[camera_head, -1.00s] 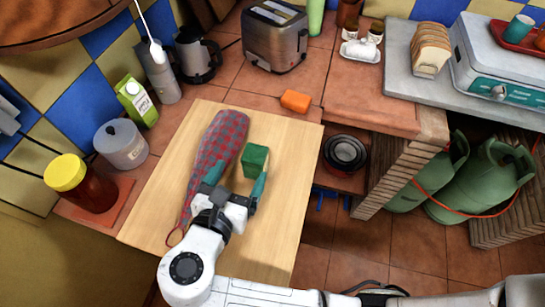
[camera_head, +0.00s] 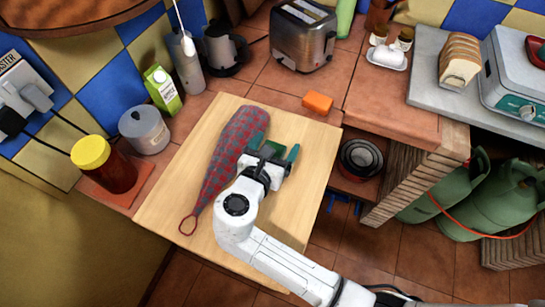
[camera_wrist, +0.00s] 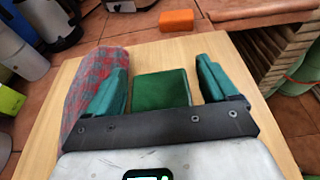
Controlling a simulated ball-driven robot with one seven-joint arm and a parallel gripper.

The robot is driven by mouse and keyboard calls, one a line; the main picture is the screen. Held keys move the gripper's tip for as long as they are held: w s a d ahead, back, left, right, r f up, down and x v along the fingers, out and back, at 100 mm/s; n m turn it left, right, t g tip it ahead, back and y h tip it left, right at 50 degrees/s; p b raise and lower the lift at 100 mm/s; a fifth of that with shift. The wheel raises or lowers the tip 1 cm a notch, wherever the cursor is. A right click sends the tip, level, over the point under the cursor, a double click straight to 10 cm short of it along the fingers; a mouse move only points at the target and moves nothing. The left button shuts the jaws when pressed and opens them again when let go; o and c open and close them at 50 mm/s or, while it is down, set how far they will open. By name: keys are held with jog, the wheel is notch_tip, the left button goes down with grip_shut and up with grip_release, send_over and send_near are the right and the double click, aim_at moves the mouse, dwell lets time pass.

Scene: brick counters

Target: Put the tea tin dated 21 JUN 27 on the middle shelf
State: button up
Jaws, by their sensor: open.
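A green box-shaped tin (camera_head: 271,149) stands on the wooden board, right of a red-and-grey checked cloth-like item. It also shows in the wrist view (camera_wrist: 161,89) with a plain green top. No date is legible on it, so I cannot tell whether it is the tin dated 21 JUN 27. My gripper (camera_head: 275,147) is open, with its teal fingers on either side of the tin. The wrist view shows a gap between the tin and each finger, narrower on the left. I cannot identify the middle shelf in these views.
The checked item (camera_head: 237,150) lies close beside my left finger. An orange block (camera_head: 318,103) sits beyond the wooden board (camera_head: 190,175). Dark round pans (camera_head: 360,157) sit in a low recess right of the board. A jar with a yellow lid (camera_head: 105,165) stands at left.

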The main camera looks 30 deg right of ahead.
jog(key=shift+c, duration=0.5)
jog(key=c, duration=1.1)
jog(key=shift+r, duration=0.6)
notch_tip(320, 180, up, 2)
jog(key=shift+r, duration=0.1)
jog(key=s+a+r, duration=0.1)
jog(key=s+r, duration=0.8)
jog(key=s, duration=0.5)
jog(key=shift+r, duration=0.35)
jog(key=shift+a+f, duration=0.1)
jog(key=shift+a, duration=0.05)
